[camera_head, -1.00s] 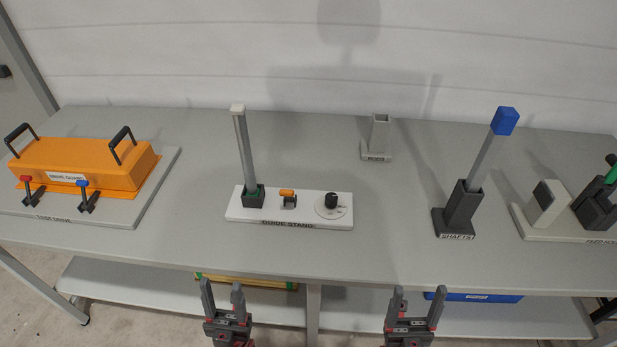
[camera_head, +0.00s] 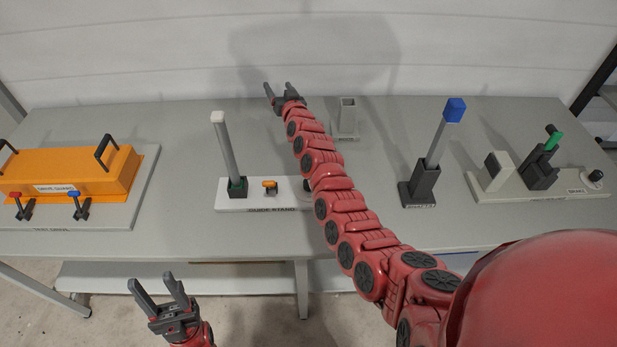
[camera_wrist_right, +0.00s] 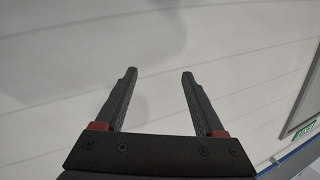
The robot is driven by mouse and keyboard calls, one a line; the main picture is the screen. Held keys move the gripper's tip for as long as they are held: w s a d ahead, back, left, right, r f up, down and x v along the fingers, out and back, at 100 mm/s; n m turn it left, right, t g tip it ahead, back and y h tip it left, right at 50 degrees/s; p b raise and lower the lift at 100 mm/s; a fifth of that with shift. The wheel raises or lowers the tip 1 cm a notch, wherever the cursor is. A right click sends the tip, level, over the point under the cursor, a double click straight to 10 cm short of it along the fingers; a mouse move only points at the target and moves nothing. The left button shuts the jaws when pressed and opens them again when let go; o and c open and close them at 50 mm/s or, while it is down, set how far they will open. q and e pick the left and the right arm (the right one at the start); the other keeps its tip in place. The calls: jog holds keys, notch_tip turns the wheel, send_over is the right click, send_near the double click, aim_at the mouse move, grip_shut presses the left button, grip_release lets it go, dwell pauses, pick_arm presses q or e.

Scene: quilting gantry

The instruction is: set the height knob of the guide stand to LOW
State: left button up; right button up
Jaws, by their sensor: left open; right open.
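The guide stand (camera_head: 240,207) is a white base on the table with a grey post (camera_head: 225,148) in a dark socket and a small orange-topped clamp (camera_head: 269,187). My right arm crosses in front of the base's right end and hides most of the dark height knob (camera_head: 307,185); its setting cannot be read. My right gripper (camera_head: 277,88) is open and empty, raised beyond the guide stand towards the wall. My left gripper (camera_head: 157,285) is open and empty, in front of the table's front edge.
An orange guard (camera_head: 70,172) with black handles and two levers stands at the left. An empty grey socket (camera_head: 348,115) is behind my right arm. The shafts holder (camera_head: 419,185) with a blue-capped shaft, and a white base (camera_head: 560,190) with dark fixtures, stand to the right.

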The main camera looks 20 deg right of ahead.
jog(key=s+a+r+n+g+y, duration=0.2)
jog(key=s+a+n+g+y, duration=0.1)
jog(key=a+n+g, duration=0.45)
jog(key=s+d+f+n+g+h+p, duration=0.15)
jog(key=s+d+g, duration=0.35)
jog(key=s, duration=0.5)
jog(key=s+d+f+n+g+h, duration=0.1)
jog(key=s+d+g+h, duration=0.3)
jog(key=s, duration=0.6)
jog(key=shift+g+y, duration=0.35)
jog(key=shift+y, duration=0.4)
jog(key=f+p, duration=0.1)
jog(key=f, duration=0.4)
jog(key=f+p, duration=0.2)
jog(key=f, duration=0.3)
jog(key=f+p, duration=0.1)
jog(key=f, duration=0.4)
jog(key=shift+w+f, duration=0.2)
jog(key=shift+w, duration=0.15)
jog(key=shift+d+f+p, duration=0.2)
jog(key=shift+f+p, duration=0.1)
jog(key=shift+f, duration=0.55)
grip_shut()
